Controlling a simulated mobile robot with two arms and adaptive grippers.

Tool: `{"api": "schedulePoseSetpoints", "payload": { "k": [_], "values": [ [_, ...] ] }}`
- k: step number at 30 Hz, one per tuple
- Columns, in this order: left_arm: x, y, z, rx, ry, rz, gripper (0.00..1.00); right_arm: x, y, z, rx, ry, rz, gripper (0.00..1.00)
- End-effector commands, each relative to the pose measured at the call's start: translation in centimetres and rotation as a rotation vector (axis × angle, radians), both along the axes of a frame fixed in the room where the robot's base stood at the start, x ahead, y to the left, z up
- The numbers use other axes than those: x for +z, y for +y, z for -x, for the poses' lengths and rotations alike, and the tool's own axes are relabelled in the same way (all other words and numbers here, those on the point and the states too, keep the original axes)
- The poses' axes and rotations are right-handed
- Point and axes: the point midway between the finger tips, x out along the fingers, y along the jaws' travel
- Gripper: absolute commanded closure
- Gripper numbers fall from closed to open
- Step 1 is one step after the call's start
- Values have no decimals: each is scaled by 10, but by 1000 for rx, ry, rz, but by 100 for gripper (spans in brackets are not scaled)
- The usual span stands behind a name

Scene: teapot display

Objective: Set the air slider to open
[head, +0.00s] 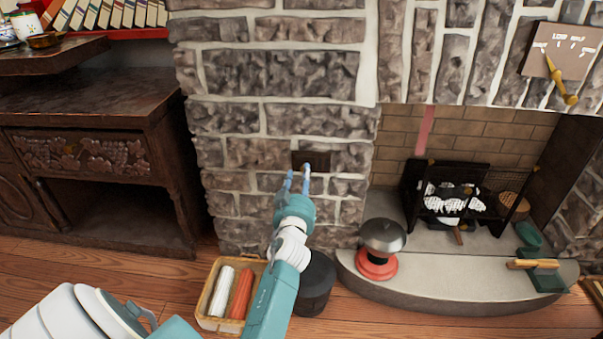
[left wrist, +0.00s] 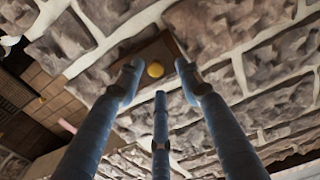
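A small dark brown plate (head: 318,160) is set in the stone pillar, and I take it to be the air slider. In the left wrist view the plate (left wrist: 150,52) bears a round brass knob (left wrist: 155,70). My left gripper (head: 297,177) points up at the plate from just below it. In the left wrist view its blue fingers are spread and the gripper (left wrist: 156,82) is empty, with the knob showing between the fingertips. I cannot tell whether they touch the plate. The knob is not clear in the head view. My right gripper is not in view.
A plate marked with "LOW" and "HALF" (head: 590,62) with a brass lever (head: 560,85) hangs upper right. Below are a fireplace grate (head: 455,190), a stone hearth (head: 420,275), a red-based metal pot (head: 383,240), a dark bucket (head: 317,285) and a basket (head: 210,318). A wooden cabinet (head: 95,105) stands left.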

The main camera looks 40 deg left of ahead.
Motion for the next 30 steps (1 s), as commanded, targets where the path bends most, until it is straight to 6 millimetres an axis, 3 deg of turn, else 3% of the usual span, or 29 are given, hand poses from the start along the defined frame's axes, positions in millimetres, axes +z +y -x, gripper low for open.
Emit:
{"api": "schedulePoseSetpoints", "payload": {
  "k": [3, 9, 26, 30],
  "values": [
    [-1, -11, 19, 1, 0, 1, 64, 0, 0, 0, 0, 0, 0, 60],
    [0, -21, 36, 1, -2, 1, 64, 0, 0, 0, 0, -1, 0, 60],
    [1, -22, 37, 1, -2, -1, 64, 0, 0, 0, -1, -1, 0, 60],
    [15, -36, 34, -44, -31, -26, 64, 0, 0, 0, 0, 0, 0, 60]
  ]
}}
